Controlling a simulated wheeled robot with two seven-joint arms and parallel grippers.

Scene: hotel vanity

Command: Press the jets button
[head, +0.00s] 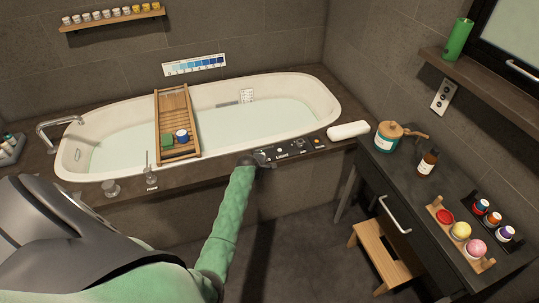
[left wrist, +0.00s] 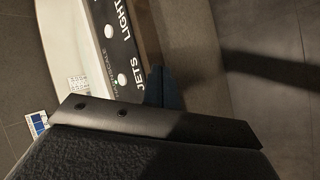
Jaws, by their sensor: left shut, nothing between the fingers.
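The black control panel (head: 299,146) lies on the bath's front ledge. In the left wrist view the panel (left wrist: 128,55) shows white lettering, with "JETS" and part of "LIGHT" readable. A round white button (left wrist: 121,79) sits beside the word JETS. Another white button (left wrist: 108,32) sits beside LIGHT. My left gripper (head: 262,158) is shut and empty at the panel's left end. Its dark fingertips (left wrist: 155,86) show close beside the JETS lettering, to the right of the button. I cannot tell whether they touch the panel. My right gripper is out of view.
The filled bathtub (head: 325,93) lies behind the panel, with a wooden caddy (head: 175,105) across it. A rolled white towel (head: 348,130) lies right of the panel. A dark vanity (head: 445,170) stands at right.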

